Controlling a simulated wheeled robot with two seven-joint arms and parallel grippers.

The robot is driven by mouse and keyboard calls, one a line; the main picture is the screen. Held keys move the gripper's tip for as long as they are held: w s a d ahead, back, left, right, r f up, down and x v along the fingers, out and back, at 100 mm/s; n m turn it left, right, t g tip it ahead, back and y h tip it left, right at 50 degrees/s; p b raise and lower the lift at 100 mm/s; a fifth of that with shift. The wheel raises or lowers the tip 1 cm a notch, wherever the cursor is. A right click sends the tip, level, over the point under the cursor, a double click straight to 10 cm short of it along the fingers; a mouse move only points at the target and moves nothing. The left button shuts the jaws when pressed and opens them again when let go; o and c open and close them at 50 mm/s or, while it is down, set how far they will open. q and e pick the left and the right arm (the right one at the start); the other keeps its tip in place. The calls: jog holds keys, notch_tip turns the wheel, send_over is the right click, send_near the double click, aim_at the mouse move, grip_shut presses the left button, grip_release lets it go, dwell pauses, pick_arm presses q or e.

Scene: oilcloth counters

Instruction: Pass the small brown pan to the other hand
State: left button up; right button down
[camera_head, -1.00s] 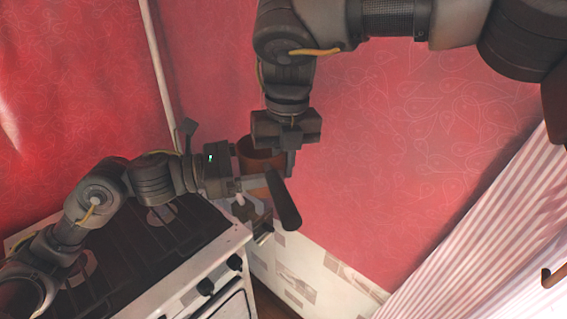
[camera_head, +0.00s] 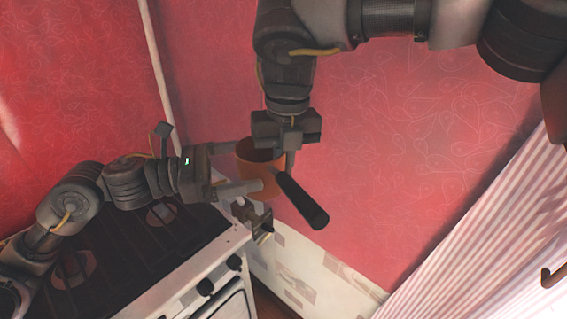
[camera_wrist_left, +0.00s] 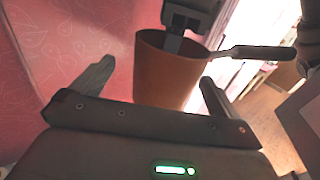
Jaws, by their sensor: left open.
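The small brown pan (camera_head: 258,181) is held in the air to the right of the stove, its dark handle (camera_head: 303,199) pointing down and to the right. My right gripper (camera_head: 289,150) comes from above and is shut on the pan's rim. In the left wrist view the pan (camera_wrist_left: 165,75) stands ahead of the fingers, with the right gripper's finger at its far rim. My left gripper (camera_head: 251,166) is open, its fingers to either side of the pan's near side. The left gripper's fingers (camera_wrist_left: 156,76) appear apart from the pan's wall in the wrist view.
A white stove (camera_head: 228,246) with a dark top stands below my left arm. Red patterned walls (camera_head: 400,150) rise behind. A striped curtain (camera_head: 490,225) hangs at the right. The space right of the pan is clear.

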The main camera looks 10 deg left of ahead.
pick_arm(q)
jog(key=v, duration=0.8)
jog(key=shift+s, duration=0.15)
